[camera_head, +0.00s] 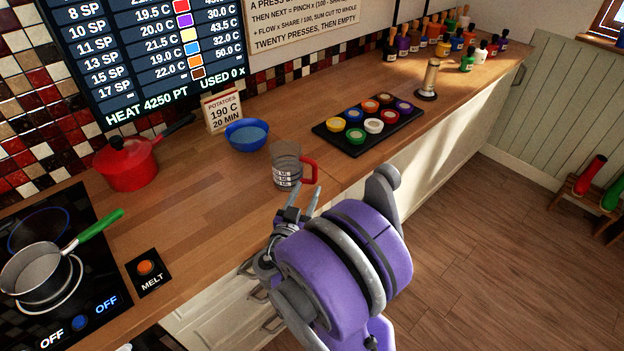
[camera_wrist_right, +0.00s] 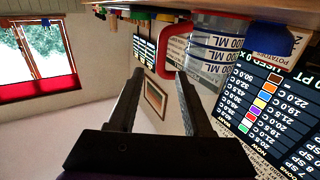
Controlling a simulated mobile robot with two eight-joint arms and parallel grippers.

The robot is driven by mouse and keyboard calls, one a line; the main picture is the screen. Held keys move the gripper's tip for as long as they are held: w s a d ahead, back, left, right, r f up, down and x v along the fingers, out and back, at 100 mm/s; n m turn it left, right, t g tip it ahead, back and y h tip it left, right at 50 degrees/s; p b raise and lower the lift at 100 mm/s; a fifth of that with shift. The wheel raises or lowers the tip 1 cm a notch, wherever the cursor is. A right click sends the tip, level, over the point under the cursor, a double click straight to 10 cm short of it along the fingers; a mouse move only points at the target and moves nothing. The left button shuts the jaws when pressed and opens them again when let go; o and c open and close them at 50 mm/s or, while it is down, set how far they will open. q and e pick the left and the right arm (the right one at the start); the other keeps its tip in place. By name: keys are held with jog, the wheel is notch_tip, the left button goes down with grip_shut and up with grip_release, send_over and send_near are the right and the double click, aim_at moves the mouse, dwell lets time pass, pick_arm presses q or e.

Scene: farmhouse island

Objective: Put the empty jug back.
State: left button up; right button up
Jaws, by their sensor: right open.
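The clear jug (camera_head: 284,165) with a red handle stands upright on the wooden counter, close to its front edge. It looks empty, and its handle points right in the head view. In the right wrist view the jug (camera_wrist_right: 215,52) shows upside down, with white measure bands and the red handle (camera_wrist_right: 172,52). My right gripper (camera_head: 302,197) is just in front of the jug, with its two fingers apart and nothing between them. In the wrist view the open fingers (camera_wrist_right: 160,85) point toward the handle and look apart from it. My left gripper is not in view.
A blue bowl (camera_head: 247,134) stands behind the jug, beside a potatoes sign (camera_head: 222,110). A black tray (camera_head: 345,143) of colored pots lies to the right. A red pot (camera_head: 130,163), a saucepan (camera_head: 36,270) on the hob and a melt button (camera_head: 146,268) are left.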

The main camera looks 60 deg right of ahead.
jog(key=v, duration=0.3)
jog(key=shift+a, duration=0.3)
jog(key=shift+f, duration=0.1)
dwell(0.4)
